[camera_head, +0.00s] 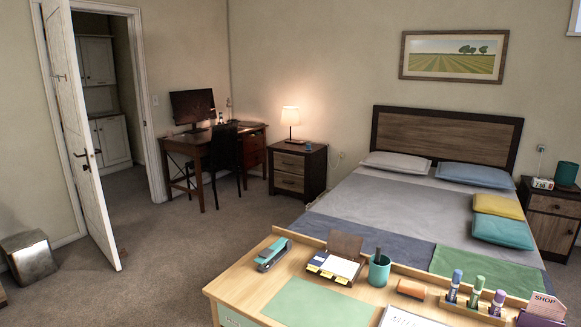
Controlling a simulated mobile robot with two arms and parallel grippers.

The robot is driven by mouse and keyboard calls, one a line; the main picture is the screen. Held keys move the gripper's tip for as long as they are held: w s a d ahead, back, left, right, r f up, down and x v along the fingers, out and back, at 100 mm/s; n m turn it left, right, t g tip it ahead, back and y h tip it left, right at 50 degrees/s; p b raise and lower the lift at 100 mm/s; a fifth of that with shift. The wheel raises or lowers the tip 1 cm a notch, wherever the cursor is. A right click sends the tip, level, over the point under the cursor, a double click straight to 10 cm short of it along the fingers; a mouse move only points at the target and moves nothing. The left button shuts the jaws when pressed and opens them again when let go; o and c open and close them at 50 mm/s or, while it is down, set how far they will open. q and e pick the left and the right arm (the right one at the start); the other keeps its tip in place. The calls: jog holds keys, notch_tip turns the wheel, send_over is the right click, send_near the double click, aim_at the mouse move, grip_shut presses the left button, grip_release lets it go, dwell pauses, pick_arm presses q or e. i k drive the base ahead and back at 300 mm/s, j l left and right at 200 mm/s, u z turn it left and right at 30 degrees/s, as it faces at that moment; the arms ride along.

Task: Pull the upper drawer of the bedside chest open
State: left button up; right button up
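A bedside chest (316,174) stands against the back wall, left of the bed. It has a dark frame and two lighter wood drawer fronts. Its upper drawer (289,162) looks shut, flush with the lower drawer (289,183). A lit lamp (290,118) and a small blue item stand on its top. A second bedside cabinet (545,190) stands right of the bed at the picture's edge. Its drawer front (553,207) also looks shut. Neither of my grippers shows in the head view.
A wooden desk (250,285) with a green blotter (318,302), stapler (273,254) and pen cup (379,270) fills the near foreground. The bed (370,207) lies behind it. A chair (222,160) stands left of the chest. Carpet (220,232) before the chest is clear.

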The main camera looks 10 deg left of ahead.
aim_at(296, 159)
jog(key=i+j+u, duration=0.25)
jog(key=u, duration=0.15)
jog(key=i+j+u, duration=0.3)
jog(key=u, duration=0.15)
jog(key=i+j+u, duration=0.1)
jog(key=i+u, duration=0.3)
jog(key=i+j+u, duration=0.2)
jog(key=i+u, duration=0.65)
jog(key=i, duration=0.3)
jog(key=i+z, duration=0.5)
jog(key=i, duration=0.15)
jog(key=i+j+z, duration=0.2)
jog(key=i+z, duration=0.25)
jog(key=i, duration=0.15)
jog(key=i+l+z, duration=0.15)
jog(key=i+z, duration=0.95)
jog(key=z, duration=0.15)
jog(key=i+z, duration=0.15)
jog(key=i, duration=0.8)
jog(key=i+z, duration=0.2)
jog(key=i, duration=2.7)
jog(key=j+u, duration=0.05)
